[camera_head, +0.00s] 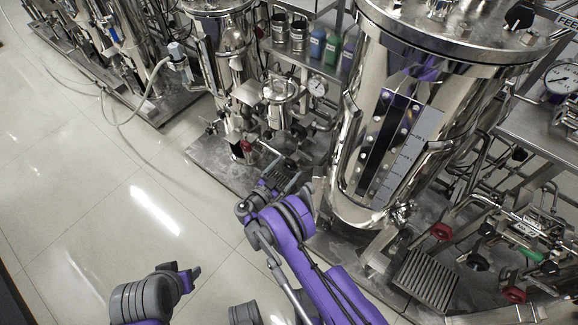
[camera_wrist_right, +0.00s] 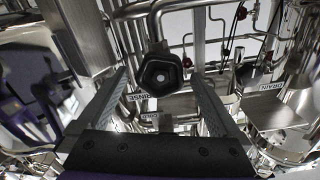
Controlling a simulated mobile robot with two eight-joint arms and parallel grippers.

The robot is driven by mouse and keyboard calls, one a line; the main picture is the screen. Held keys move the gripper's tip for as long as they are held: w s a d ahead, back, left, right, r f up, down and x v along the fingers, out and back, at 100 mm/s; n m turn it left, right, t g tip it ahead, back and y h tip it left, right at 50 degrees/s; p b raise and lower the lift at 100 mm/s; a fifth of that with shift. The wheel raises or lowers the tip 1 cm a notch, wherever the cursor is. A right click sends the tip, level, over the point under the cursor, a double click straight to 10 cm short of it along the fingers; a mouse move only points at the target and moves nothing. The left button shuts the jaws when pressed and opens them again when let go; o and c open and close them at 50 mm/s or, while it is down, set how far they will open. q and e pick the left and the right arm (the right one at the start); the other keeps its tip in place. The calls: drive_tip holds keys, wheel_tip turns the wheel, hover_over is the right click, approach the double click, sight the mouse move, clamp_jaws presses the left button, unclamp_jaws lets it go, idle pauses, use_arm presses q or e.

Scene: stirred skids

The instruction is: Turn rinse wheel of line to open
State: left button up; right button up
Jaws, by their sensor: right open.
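The rinse wheel (camera_wrist_right: 160,75) is a black lobed handwheel facing the camera in the right wrist view. My right gripper (camera_wrist_right: 163,85) is open, with one finger on each side of the wheel in that view. I cannot tell how far the wheel lies between the fingers, and I see no clear contact. In the head view the right gripper (camera_head: 279,178) reaches to the low piping of the middle skid, where I cannot make out the wheel surely. My left gripper (camera_head: 187,276) is low at the left, its jaws unclear.
A large steel tank (camera_head: 400,110) stands right of my right arm. A red handle (camera_head: 247,147) is on the piping near the right gripper. More red handwheels (camera_head: 441,231) sit at the right. The tiled floor (camera_head: 130,190) at the left is mostly clear, with a hose on it.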

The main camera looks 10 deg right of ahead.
drive_tip(key=shift+w+d, duration=0.45)
drive_tip(key=shift+d, duration=0.1)
drive_tip(key=c, duration=1.3)
